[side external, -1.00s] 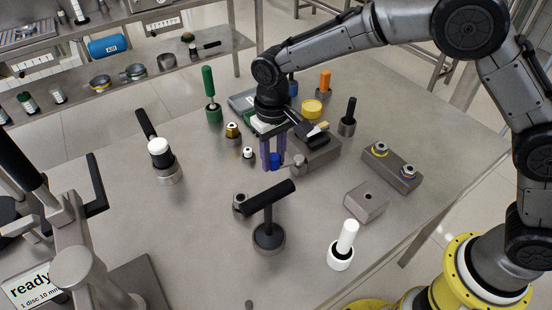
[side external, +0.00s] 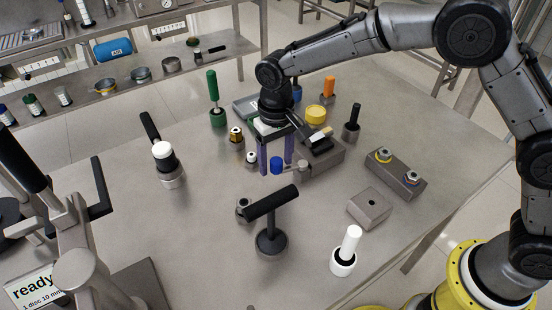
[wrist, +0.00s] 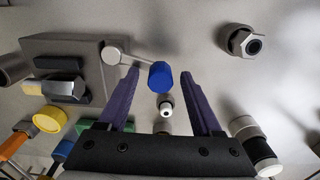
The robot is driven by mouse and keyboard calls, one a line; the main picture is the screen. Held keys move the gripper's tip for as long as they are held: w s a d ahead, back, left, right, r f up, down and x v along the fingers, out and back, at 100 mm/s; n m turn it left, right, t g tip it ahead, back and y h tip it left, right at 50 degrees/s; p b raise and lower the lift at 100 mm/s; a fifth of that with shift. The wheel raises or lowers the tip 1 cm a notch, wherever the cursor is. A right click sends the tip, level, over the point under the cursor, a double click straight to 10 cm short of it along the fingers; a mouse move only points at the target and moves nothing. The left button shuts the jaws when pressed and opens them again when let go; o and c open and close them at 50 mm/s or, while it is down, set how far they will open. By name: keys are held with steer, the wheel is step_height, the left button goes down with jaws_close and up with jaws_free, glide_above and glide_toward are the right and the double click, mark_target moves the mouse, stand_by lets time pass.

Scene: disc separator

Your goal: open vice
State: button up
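The vice (side external: 318,160) is a grey block on the table with a short lever (side external: 292,168) that ends in a blue knob (side external: 277,165). In the wrist view the vice body (wrist: 65,50) is at upper left, and its lever (wrist: 130,58) points right to the blue knob (wrist: 160,75). My gripper (side external: 276,168) points down beside the vice. Its purple fingers are open. In the wrist view the knob lies between the fingertips of my gripper (wrist: 160,72), with a visible gap on each side. A metal hex piece lies on the vice, and I cannot tell whether the jaws clamp it.
A small white-topped vial (side external: 252,158) and a brass-coloured fitting (side external: 236,135) stand left of my gripper. A black T-handle tool (side external: 271,225) and a hex nut (side external: 243,207) are nearer the camera. A yellow-lidded jar (side external: 316,114) stands behind the vice.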

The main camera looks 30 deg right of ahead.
mark_target(277, 159)
step_height(277, 159, up, 14)
stand_by(0.6)
steer(key=shift+f, duration=0.1)
steer(key=s+d+r+m+t, duration=0.2)
steer(key=s+d+r+t, duration=0.1)
steer(key=s+d+r, duration=0.95)
steer(key=s+d+f+t, duration=0.2)
steer(key=s+d+f, duration=0.1)
steer(key=s+d, duration=0.65)
steer(key=s+f+n, duration=0.2)
steer(key=s+f, duration=0.4)
steer(key=f, duration=0.2)
steer(key=shift+a+t, duration=0.3)
steer(key=shift+a, duration=0.1)
